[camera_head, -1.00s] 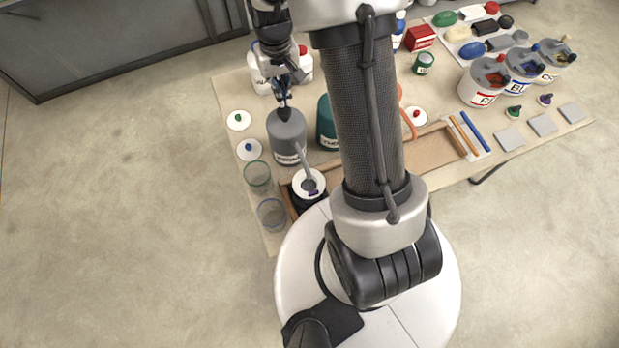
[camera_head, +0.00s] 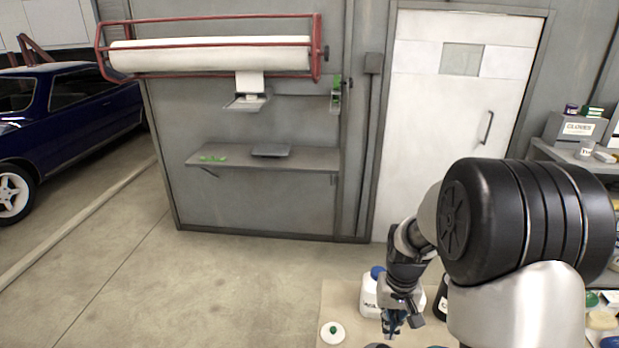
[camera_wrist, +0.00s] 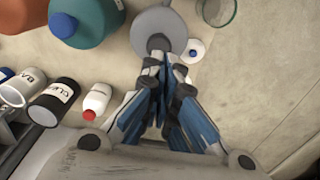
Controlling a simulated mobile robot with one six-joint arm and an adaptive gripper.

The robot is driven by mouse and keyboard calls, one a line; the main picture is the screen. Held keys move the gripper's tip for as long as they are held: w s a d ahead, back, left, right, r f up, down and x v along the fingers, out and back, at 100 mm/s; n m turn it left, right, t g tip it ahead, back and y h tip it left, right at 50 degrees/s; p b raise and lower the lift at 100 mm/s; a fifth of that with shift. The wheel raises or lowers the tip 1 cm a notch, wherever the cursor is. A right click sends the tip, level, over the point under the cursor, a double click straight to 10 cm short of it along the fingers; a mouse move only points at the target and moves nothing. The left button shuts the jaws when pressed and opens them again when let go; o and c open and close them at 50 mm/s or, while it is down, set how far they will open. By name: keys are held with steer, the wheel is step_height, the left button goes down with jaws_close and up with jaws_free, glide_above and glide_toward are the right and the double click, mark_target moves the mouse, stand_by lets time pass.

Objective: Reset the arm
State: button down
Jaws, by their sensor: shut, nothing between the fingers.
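My gripper (camera_head: 393,322) hangs at the end of my arm over the left part of the table, at the bottom of the head view. In the wrist view my gripper (camera_wrist: 163,68) has its blue and grey fingers together with nothing between them. Beyond the fingertips is the dark spout of a grey container (camera_wrist: 158,22). I cannot tell whether the fingertips touch it. A white jug with a blue cap (camera_head: 370,292) stands right behind my gripper in the head view.
A white lid with a green knob (camera_head: 333,333) lies left on the table. The wrist view shows a teal container (camera_wrist: 85,20), a red-capped white bottle (camera_wrist: 97,101) and a clear glass (camera_wrist: 219,10). A wall shelf (camera_head: 265,158), paper roll (camera_head: 210,54) and white door (camera_head: 455,110) stand behind; open floor lies left.

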steer(key=s+a+r+n+t+b, duration=0.15)
steer(key=s+a+r+b, duration=0.35)
steer(key=s+r, duration=0.5)
steer(key=s+a+r+t+b, duration=0.1)
steer(key=s+a+t+b, duration=0.2)
steer(key=s, duration=0.9)
steer(key=shift+a+n+b, duration=0.35)
steer(key=shift+a+b, duration=0.15)
steer(key=shift+b, duration=0.05)
